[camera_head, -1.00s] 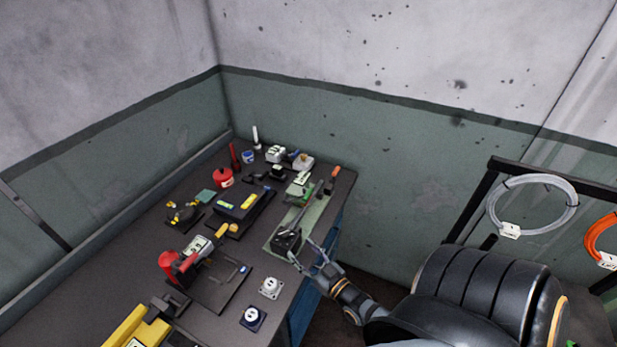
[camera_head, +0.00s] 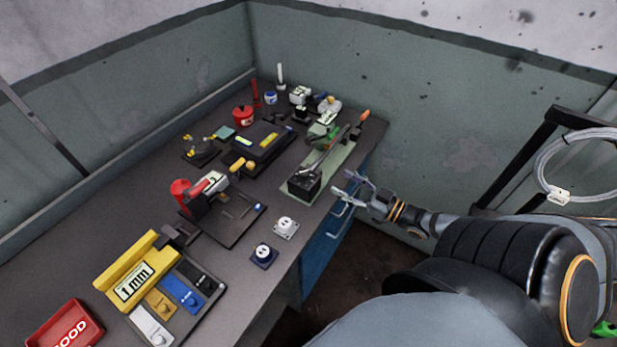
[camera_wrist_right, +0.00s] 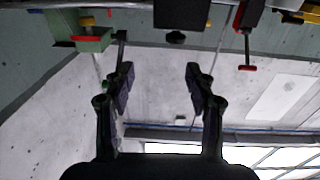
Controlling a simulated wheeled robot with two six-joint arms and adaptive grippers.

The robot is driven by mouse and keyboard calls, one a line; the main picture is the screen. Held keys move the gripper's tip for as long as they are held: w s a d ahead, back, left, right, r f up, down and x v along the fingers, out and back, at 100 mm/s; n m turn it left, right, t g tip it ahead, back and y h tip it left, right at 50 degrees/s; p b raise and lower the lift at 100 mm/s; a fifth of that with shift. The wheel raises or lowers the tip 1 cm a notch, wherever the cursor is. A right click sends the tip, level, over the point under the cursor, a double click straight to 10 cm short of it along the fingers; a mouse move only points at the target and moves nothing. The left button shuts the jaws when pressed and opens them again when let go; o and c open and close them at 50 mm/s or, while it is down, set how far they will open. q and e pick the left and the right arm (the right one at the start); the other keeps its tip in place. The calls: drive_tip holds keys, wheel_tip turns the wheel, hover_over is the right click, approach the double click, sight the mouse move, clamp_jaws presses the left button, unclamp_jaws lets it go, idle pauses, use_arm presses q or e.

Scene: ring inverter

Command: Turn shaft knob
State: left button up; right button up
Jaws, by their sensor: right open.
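On the bench, a green mat (camera_head: 330,166) carries a black block (camera_head: 304,184) with a long grey bar running back from it. My right gripper (camera_head: 346,186) is open and empty, just right of the block and apart from it in the picture, beside the bench's right edge. In the right wrist view the open fingers (camera_wrist_right: 158,78) have nothing between them. A small dark knob-like part (camera_wrist_right: 176,38) hangs under a dark box near the top of that view, beyond the fingertips. I cannot tell for sure which part is the shaft knob. My left gripper is not in view.
Two round socket-like parts, one white (camera_head: 286,228) and one dark blue (camera_head: 264,255), sit near the bench's right edge. A yellow "1 mm" holder (camera_head: 135,280) and red tray (camera_head: 65,333) are at front left. A cable rack (camera_head: 540,150) stands right.

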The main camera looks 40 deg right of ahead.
sight(309, 175)
drive_tip(key=w+a+y+b, duration=0.1)
drive_tip(key=w+a+b, duration=0.1)
drive_tip(key=w+b, duration=0.1)
drive_tip(key=w+a+n+g+b, duration=0.1)
drive_tip(key=w+a+b, duration=0.1)
drive_tip(key=w+b, duration=0.1)
drive_tip(key=w+a+y+b, duration=0.1)
drive_tip(key=w+a+b, duration=0.1)
drive_tip(key=w+b, duration=0.1)
drive_tip(key=shift+w+a+f+n+y+b, duration=0.15)
drive_tip(key=shift+w+f+n+y+b, duration=0.15)
drive_tip(key=shift+w+b, duration=0.1)
drive_tip(key=shift+w+a+r+b, duration=0.3)
drive_tip(key=shift+w+b, duration=0.2)
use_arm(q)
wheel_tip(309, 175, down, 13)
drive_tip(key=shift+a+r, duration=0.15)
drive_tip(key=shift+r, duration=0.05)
use_arm(e)
drive_tip(key=shift+c, duration=0.2)
